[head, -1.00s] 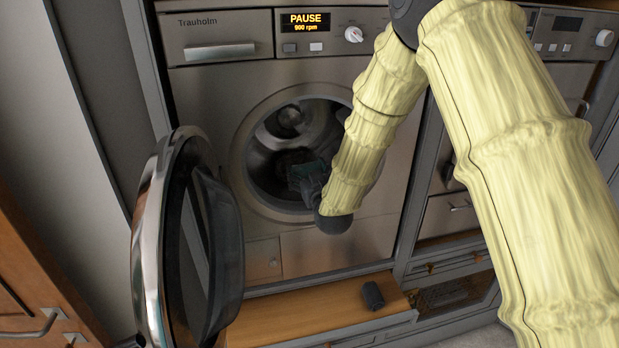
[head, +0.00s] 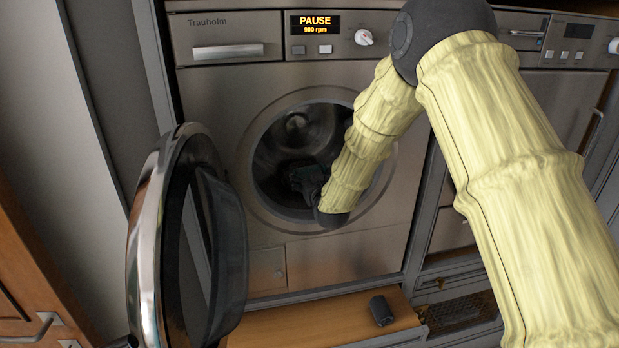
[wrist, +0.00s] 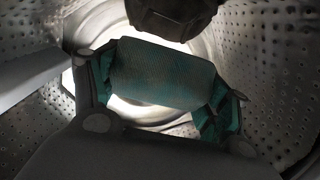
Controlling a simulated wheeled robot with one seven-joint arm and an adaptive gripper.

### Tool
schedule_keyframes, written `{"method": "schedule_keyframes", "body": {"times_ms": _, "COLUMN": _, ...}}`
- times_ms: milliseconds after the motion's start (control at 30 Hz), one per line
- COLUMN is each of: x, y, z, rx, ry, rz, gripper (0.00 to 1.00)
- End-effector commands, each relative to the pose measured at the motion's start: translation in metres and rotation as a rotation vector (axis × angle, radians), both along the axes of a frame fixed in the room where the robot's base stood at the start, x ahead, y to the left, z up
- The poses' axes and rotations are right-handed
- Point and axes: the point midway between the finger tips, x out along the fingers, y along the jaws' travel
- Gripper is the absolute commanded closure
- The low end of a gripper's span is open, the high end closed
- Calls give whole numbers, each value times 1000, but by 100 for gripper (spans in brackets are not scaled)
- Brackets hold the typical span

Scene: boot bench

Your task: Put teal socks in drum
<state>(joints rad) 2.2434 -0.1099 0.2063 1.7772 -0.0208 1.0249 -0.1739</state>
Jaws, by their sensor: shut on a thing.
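The teal socks (wrist: 165,75), a ribbed roll, sit between the fingers of my gripper (wrist: 170,92) in the wrist view. The gripper is shut on them. The drum (wrist: 285,85), of perforated metal, surrounds them in that view. In the head view my gripper (head: 308,180) reaches through the round opening of the drum (head: 275,160). There the socks are too dark and small to make out clearly, and my arm covers the right part of the opening.
The washer's round door (head: 150,245) stands open at the left. A dark rolled bundle (head: 381,310) lies on the wooden bench (head: 300,328) below. The washer's display (head: 314,23) reads PAUSE. A dark object (wrist: 172,15) shows at the wrist view's top; I cannot tell what it is.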

Motion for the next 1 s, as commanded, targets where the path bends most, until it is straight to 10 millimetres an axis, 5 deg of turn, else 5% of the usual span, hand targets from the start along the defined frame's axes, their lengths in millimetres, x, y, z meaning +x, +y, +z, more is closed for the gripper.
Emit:
{"method": "schedule_keyframes", "body": {"times_ms": 200, "x": 0, "y": 0, "z": 0, "rx": 0, "ry": 0, "rz": 0, "gripper": 46}}
{"method": "schedule_keyframes", "body": {"times_ms": 233, "x": 0, "y": 0, "z": 0, "rx": 0, "ry": 0, "rz": 0, "gripper": 19}}
{"method": "schedule_keyframes", "body": {"times_ms": 333, "x": 0, "y": 0, "z": 0, "rx": 0, "ry": 0, "rz": 0, "gripper": 1}}
{"method": "schedule_keyframes", "body": {"times_ms": 767, "x": -2, "y": 0, "z": 0, "rx": 0, "ry": 0, "rz": 0, "gripper": 0}}
{"method": "schedule_keyframes", "body": {"times_ms": 1000, "x": -26, "y": -7, "z": 3, "rx": 0, "ry": 1, "rz": 0, "gripper": 0}}
